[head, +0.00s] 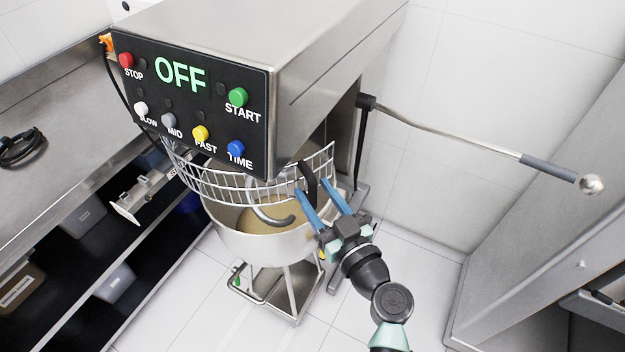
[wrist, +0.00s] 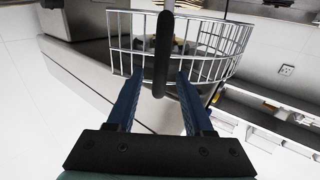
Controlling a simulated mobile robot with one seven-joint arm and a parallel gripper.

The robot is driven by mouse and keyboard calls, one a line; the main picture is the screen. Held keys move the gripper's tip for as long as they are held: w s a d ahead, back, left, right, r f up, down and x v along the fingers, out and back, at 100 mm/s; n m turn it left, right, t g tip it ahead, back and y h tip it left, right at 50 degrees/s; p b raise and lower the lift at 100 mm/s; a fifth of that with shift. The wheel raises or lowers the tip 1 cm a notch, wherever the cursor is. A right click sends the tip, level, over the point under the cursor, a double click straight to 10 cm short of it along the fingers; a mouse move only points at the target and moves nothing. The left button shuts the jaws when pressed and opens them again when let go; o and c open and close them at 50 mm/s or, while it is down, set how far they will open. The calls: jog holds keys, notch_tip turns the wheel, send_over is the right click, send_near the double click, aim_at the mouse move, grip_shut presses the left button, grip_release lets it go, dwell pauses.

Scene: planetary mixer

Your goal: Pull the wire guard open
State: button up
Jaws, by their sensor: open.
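The wire guard (head: 245,186) curves across the front of the mixer above the steel bowl (head: 262,245); it looks closed. In the wrist view the guard's wires (wrist: 215,45) run across the top. A black upright handle (wrist: 163,55) stands at the guard; in the head view it shows as a dark curved bar (head: 308,182). My gripper (head: 319,200) has blue fingers and is open. In the wrist view the fingers (wrist: 160,78) point up on either side of the handle's lower end. I cannot tell whether they touch it.
The control panel (head: 190,108) reads OFF above the guard. A long lever (head: 450,140) with a ball end sticks out right. A steel counter (head: 50,130) with shelves is at left, and a grey cabinet (head: 550,210) at right. White floor lies between.

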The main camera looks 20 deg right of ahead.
jog(key=shift+w+a, duration=0.1)
jog(key=shift+w, duration=0.8)
grip_shut()
dwell(0.9)
